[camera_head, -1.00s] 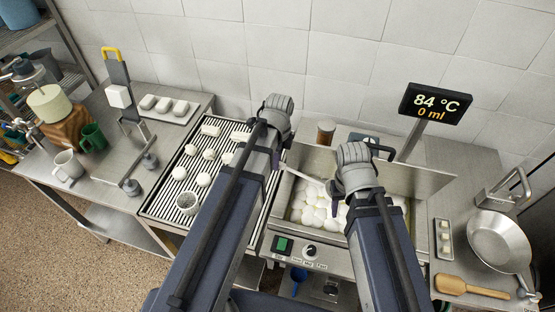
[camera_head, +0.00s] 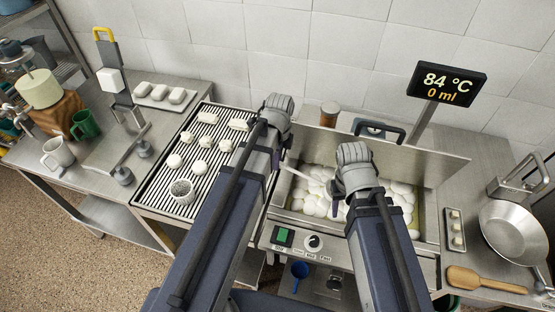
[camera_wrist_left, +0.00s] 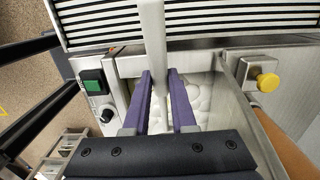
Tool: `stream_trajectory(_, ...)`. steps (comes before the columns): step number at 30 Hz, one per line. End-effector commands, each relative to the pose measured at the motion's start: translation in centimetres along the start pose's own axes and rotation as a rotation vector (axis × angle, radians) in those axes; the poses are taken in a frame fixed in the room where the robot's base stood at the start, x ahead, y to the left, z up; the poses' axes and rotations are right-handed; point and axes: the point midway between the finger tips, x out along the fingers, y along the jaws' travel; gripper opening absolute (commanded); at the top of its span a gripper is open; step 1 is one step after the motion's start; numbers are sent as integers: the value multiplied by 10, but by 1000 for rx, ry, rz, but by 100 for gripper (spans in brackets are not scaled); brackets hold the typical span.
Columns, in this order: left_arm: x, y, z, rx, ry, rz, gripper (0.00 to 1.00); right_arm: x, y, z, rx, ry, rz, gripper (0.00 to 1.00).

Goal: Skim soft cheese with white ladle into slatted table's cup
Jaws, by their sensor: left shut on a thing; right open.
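White lumps of soft cheese (camera_head: 315,205) fill the steel vat; they also show in the left wrist view (camera_wrist_left: 198,95). The white ladle (camera_head: 293,171) has its pale handle reaching into the vat; its bowl is hidden. My left gripper (camera_wrist_left: 160,75) is shut on the ladle's handle (camera_wrist_left: 153,35); in the head view its arm hides most of the grip. My right gripper (camera_head: 347,202) is open over the vat, its fingers mostly hidden by its wrist. The small perforated cup (camera_head: 182,197) stands upright on the slatted table (camera_head: 157,180), left of my left arm.
Several white pieces (camera_head: 199,167) lie on the slats behind the cup. A display (camera_head: 447,84) reads 84 °C and 0 ml. A steel pan (camera_head: 513,232) and wooden paddle (camera_head: 485,281) lie right of the vat. Mugs (camera_head: 57,153) stand on the left table.

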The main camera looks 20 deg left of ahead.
Motion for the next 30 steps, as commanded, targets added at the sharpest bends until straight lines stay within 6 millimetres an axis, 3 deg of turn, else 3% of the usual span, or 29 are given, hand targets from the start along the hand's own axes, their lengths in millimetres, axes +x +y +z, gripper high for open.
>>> stream_trajectory(1,10,0,0,0,0,0,0,10,-1,-1,0,0,0,50)
stream_trajectory(18,64,0,-2,0,0,0,0,64,-6,-4,2,0,0,50)
stream_trajectory(30,75,0,-2,0,0,0,0,74,-7,-4,2,0,0,50)
